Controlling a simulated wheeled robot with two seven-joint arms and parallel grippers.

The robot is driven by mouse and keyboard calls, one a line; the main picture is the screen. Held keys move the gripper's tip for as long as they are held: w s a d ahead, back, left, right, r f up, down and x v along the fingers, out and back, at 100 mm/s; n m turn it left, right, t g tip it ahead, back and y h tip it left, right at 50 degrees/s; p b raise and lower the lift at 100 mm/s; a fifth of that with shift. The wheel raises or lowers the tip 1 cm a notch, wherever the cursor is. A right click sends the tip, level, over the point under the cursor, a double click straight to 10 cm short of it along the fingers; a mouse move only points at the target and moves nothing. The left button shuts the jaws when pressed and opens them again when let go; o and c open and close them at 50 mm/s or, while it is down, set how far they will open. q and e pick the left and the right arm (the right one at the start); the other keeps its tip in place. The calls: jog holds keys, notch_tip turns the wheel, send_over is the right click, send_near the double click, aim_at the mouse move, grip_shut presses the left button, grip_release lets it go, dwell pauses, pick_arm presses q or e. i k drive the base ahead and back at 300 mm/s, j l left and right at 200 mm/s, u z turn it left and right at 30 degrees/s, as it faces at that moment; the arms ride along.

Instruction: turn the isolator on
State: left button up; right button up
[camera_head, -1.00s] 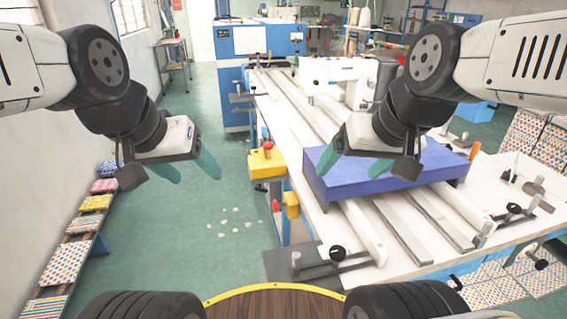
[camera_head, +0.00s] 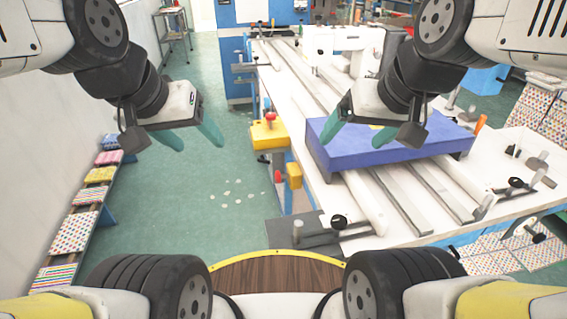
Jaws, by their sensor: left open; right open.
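A yellow box with a red knob on top (camera_head: 269,132), which looks like the isolator, sits at the left side of the long white machine table (camera_head: 335,205). A smaller yellow block (camera_head: 293,176) and a red part (camera_head: 277,177) are just below it. My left gripper (camera_head: 194,140) is open and empty, to the left of the yellow box and apart from it. My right gripper (camera_head: 348,140) is open and empty, in front of the blue-purple block (camera_head: 400,152) in the picture, to the right of the yellow box. Whether the switch is on cannot be told.
Metal rails (camera_head: 395,200) and black-knobbed clamps (camera_head: 338,222) lie on the table. A white sewing machine (camera_head: 340,42) stands at the back. A bench with patterned pads (camera_head: 75,232) runs along the left wall. The green floor (camera_head: 170,220) between is mostly clear.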

aim_at(271, 117)
jog(key=j+u, duration=0.2)
jog(key=u, duration=0.15)
jog(key=j+u, duration=0.3)
jog(key=i+j+u, duration=0.15)
jog(key=i+u, duration=0.15)
jog(key=i, duration=0.05)
